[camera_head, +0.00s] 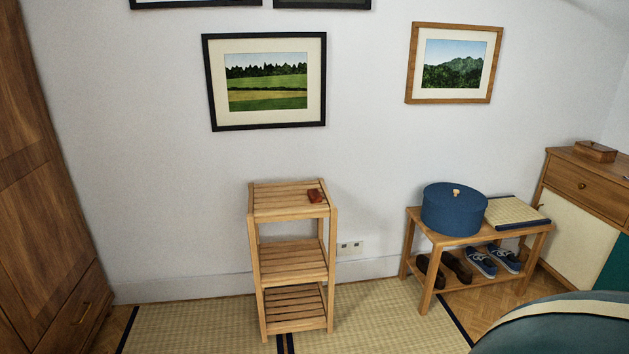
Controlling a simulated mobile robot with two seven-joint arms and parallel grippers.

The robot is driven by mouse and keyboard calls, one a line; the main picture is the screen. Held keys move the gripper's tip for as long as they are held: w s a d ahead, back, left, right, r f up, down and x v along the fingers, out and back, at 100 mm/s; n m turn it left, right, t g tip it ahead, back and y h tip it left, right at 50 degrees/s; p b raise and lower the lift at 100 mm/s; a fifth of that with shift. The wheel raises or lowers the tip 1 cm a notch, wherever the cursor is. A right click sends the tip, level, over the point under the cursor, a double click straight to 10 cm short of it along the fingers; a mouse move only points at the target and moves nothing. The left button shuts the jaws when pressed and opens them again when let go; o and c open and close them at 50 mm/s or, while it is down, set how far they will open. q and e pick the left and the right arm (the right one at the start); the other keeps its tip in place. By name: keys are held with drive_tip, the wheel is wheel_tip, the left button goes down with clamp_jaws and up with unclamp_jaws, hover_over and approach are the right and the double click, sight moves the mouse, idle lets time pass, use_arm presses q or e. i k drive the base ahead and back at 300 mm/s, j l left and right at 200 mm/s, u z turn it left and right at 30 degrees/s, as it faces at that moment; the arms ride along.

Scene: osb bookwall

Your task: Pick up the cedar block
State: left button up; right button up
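A small reddish-brown block (315,196), which looks like the cedar block, lies on the top shelf of a slatted wooden rack (276,203). It is near the right edge of that shelf. It is small in the view, so its details are hard to tell. Neither of my grippers is in view, and nothing touches the block.
A wooden bench (440,239) at the right bears a blue round box (454,210) and a woven mat (514,213), with shoes below. A wooden cabinet (586,188) and a teal rounded thing (560,330) are at the right. Tatami mats (200,325) flank the rack.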

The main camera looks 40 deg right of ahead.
sight(314, 195)
drive_tip(key=i+l+z, duration=0.1)
drive_tip(key=l, duration=0.35)
drive_tip(key=i+l+z, duration=0.1)
drive_tip(key=i+l, duration=0.15)
drive_tip(key=l, duration=0.2)
drive_tip(key=i+l+z, duration=0.1)
drive_tip(key=l, duration=0.3)
drive_tip(key=i+l+z, duration=0.1)
drive_tip(key=i+l, duration=0.4)
drive_tip(key=l, duration=0.3)
drive_tip(key=i+l+z, duration=0.15)
drive_tip(key=l, duration=0.25)
drive_tip(key=i, duration=0.1)
